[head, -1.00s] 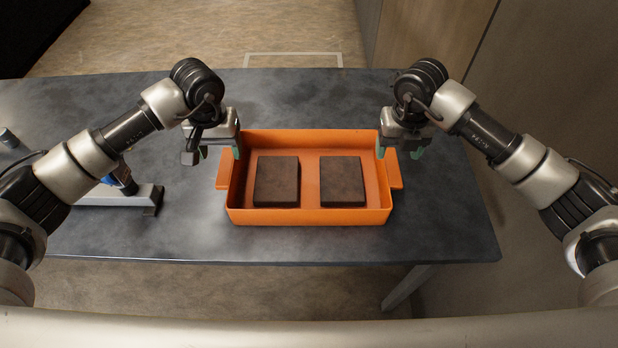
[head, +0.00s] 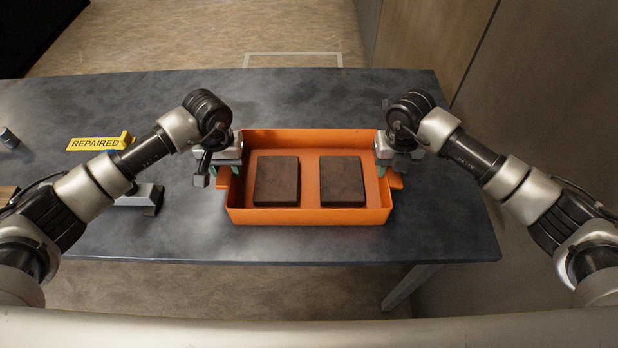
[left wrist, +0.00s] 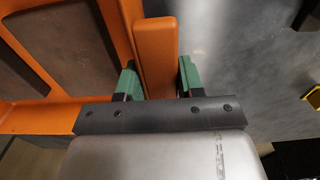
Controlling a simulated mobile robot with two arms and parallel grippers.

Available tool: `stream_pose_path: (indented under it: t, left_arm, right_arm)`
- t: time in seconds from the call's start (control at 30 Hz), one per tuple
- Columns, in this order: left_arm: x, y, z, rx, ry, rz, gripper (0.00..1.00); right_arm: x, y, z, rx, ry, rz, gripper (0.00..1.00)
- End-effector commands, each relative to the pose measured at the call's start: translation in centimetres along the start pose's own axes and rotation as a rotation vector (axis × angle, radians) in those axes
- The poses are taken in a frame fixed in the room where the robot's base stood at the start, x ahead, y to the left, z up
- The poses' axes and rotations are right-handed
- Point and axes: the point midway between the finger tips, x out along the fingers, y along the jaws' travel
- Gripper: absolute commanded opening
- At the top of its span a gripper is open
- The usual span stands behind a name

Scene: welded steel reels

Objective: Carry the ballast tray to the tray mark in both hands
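The orange ballast tray (head: 308,216) sits on the dark table with two dark brown blocks (head: 277,181) (head: 342,181) in it. My left gripper (head: 226,172) is at the tray's left handle. In the left wrist view, its green fingertips (left wrist: 160,80) stand apart on either side of the orange handle (left wrist: 157,50), open, with a gap visible on the outer side. My right gripper (head: 395,168) is at the right handle (head: 396,181). One green fingertip shows by the tray wall; the other is mostly hidden, so its grip is unclear.
The dark table (head: 300,100) is clear behind the tray. A yellow "REPAIRED" sign (head: 100,143), a grey metal piece (head: 145,197) and a small dark cylinder (head: 8,138) are at left. A white outline (head: 293,54) lies on the floor beyond the table.

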Motion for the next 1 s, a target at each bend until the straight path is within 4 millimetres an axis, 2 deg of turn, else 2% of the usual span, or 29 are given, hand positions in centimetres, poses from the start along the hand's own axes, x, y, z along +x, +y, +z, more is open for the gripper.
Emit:
stream_pose_path:
  t: [0.03, 0.23, 0.6, 0.63, 1.0]
  left_arm:
    - [0.0, 0.0, 0.0, 0.000, 0.000, 0.000, 0.29]
    - [0.0, 0.0, 0.0, 0.000, 0.000, 0.000, 0.00]
    - [-0.1, 0.0, 0.0, 0.000, 0.000, 0.000, 0.00]
    - [-0.8, 0.1, -0.3, 0.000, 0.012, 0.005, 0.00]
    - [-1.8, 0.1, -0.3, 0.000, 0.011, 0.005, 0.00]
  right_arm:
    - [0.0, 0.0, 0.0, 0.000, 0.000, 0.000, 0.29]
    - [0.0, 0.0, 0.0, 0.000, 0.000, 0.000, 0.00]
    - [-0.1, 0.0, 0.0, 0.000, 0.000, 0.000, 0.00]
    - [-0.8, 0.1, 0.3, 0.000, -0.013, 0.006, 0.00]
    - [-1.8, 0.1, 0.3, 0.000, -0.012, 0.006, 0.00]
